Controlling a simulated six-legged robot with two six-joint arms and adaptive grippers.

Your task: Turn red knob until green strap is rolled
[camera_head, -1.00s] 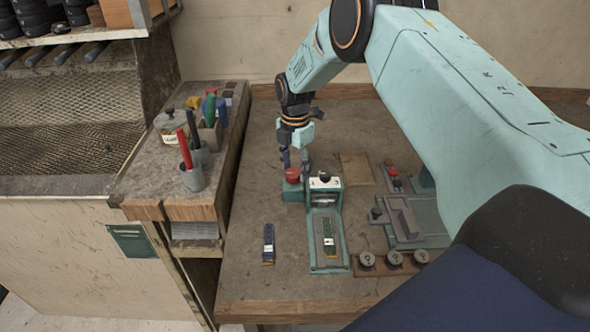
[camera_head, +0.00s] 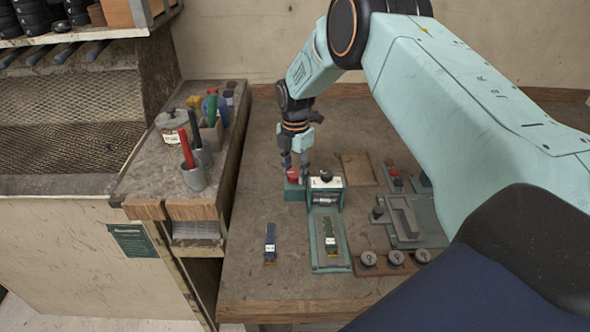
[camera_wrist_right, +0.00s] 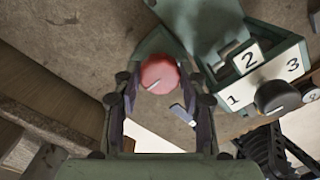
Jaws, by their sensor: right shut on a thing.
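The red knob (camera_head: 293,174) sits on a small green base left of the green roller device (camera_head: 325,184). It shows round and red in the right wrist view (camera_wrist_right: 159,74), with a pale mark on its top. My right gripper (camera_head: 296,166) reaches down from above with its fingers on either side of the knob, shut on it. The green strap (camera_head: 330,232) lies flat, with a pale label, in the device's tray in front of the roller. A black knob (camera_head: 326,176) tops the device; the wrist view shows 1, 2 and 3 beside it. My left gripper is not in view.
A blue strap (camera_head: 269,240) lies on the table left of the tray. A side shelf (camera_head: 170,195) with tool cups is at left.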

